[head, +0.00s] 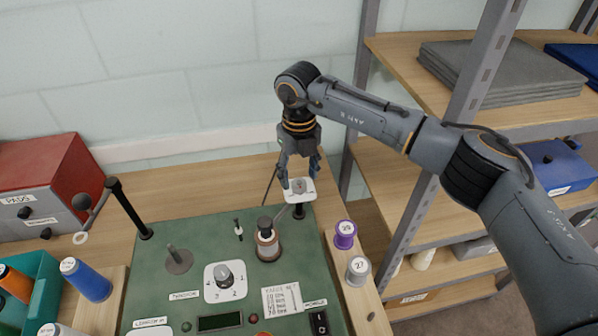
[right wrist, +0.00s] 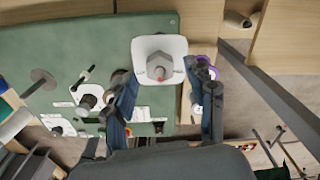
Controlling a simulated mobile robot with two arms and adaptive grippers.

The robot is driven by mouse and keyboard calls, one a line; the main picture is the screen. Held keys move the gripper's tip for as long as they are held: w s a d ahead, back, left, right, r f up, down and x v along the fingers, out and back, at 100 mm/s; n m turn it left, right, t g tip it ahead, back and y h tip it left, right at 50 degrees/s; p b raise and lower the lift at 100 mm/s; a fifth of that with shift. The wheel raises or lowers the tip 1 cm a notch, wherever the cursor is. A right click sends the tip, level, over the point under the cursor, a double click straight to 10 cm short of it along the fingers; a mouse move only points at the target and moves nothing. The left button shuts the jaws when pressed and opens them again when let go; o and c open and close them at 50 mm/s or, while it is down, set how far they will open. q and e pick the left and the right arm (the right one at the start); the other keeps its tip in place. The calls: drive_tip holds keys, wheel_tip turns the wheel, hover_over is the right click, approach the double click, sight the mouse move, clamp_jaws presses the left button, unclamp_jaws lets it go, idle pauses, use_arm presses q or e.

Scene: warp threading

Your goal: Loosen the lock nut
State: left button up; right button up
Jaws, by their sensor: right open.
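The lock nut (head: 299,186) is a small grey piece on a white rounded-square plate (head: 307,194) atop a dark post at the far right corner of the green machine top. In the right wrist view the nut (right wrist: 158,64) looks hexagonal, with a reddish tip in its middle, on the white plate (right wrist: 145,43). My right gripper (head: 298,176) points down over the plate. In the wrist view its open fingers (right wrist: 162,76) stand on either side of the nut, with gaps between; I cannot tell the exact height. My left gripper is not in view.
A metal shelf post (head: 470,90) rises to the right.

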drive_tip(key=shift+f, duration=0.95)
drive_tip(key=shift+c, duration=0.2)
